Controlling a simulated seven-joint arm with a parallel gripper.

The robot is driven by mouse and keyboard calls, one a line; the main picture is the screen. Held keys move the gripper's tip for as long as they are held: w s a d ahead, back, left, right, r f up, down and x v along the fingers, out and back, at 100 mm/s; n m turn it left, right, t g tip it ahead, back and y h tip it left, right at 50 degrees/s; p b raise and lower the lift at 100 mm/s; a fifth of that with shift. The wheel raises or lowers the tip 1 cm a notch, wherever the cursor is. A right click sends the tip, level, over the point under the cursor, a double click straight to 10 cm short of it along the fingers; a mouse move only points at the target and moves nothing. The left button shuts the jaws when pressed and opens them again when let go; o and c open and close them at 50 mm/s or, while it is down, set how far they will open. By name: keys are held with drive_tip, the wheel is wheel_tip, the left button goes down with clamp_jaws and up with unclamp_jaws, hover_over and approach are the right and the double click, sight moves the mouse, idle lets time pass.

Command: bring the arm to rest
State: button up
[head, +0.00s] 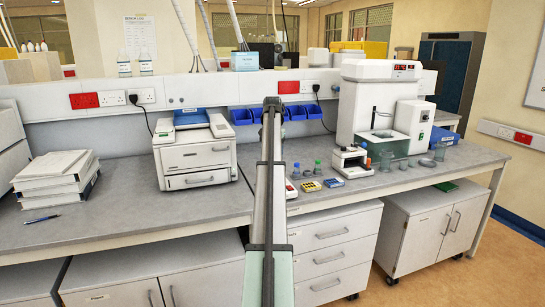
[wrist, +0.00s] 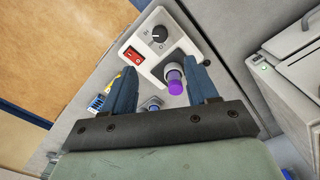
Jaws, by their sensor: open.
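My gripper (wrist: 162,75) shows in the wrist view with its two dark blue fingers wide apart and nothing held. A purple-capped item (wrist: 176,85) lies in the view between the fingers, close to the right one; I cannot tell how far below it is. Just beyond it is a pale device (wrist: 185,42) with a red switch (wrist: 131,56) and a black dial (wrist: 159,33). In the head view my arm reaches up the middle of the picture over the bench (head: 225,200). My fingers cannot be made out there.
A white printer-like machine (head: 195,155) stands left of my arm. Small coloured blocks (head: 310,186), a white stand (head: 351,160) and glass beakers (head: 400,160) stand right of it. A large white instrument (head: 362,95) is behind them. The front left bench is mostly clear.

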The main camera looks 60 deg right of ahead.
idle(0.3)
drive_tip(key=w+a+f+n+g, duration=0.15)
drive_tip(key=w+a+f, duration=0.25)
drive_tip(key=a+f, duration=0.9)
drive_tip(key=w+a+f+n+g, duration=0.1)
drive_tip(key=w+a+f+n, duration=0.25)
drive_tip(key=a+f, duration=1.05)
drive_tip(key=w+a+f+n+g, duration=0.15)
drive_tip(key=w+a+f, duration=0.25)
drive_tip(key=a+f, duration=0.9)
drive_tip(key=s+a+f+n, duration=0.2)
drive_tip(key=a+f, duration=0.5)
drive_tip(key=a, duration=0.2)
drive_tip(key=s+a+f+n, duration=0.1)
drive_tip(key=s+a+f, duration=0.1)
drive_tip(key=a+f, duration=0.65)
drive_tip(key=s+a+f+n+g, duration=0.1)
drive_tip(key=s+a+f, duration=0.35)
drive_tip(key=a, duration=0.25)
drive_tip(key=s+a+f+n, duration=0.2)
drive_tip(key=s+a+f, duration=0.1)
drive_tip(key=s+a, duration=0.3)
drive_tip(key=s+a+f+n+g, duration=0.1)
drive_tip(key=s+a+f, duration=0.2)
drive_tip(key=s+a, duration=0.3)
drive_tip(key=s+a+f+n, duration=0.2)
drive_tip(key=s+a, duration=0.5)
drive_tip(key=s, duration=0.4)
drive_tip(key=shift+f+g, duration=0.25)
drive_tip(key=shift+g, duration=0.15)
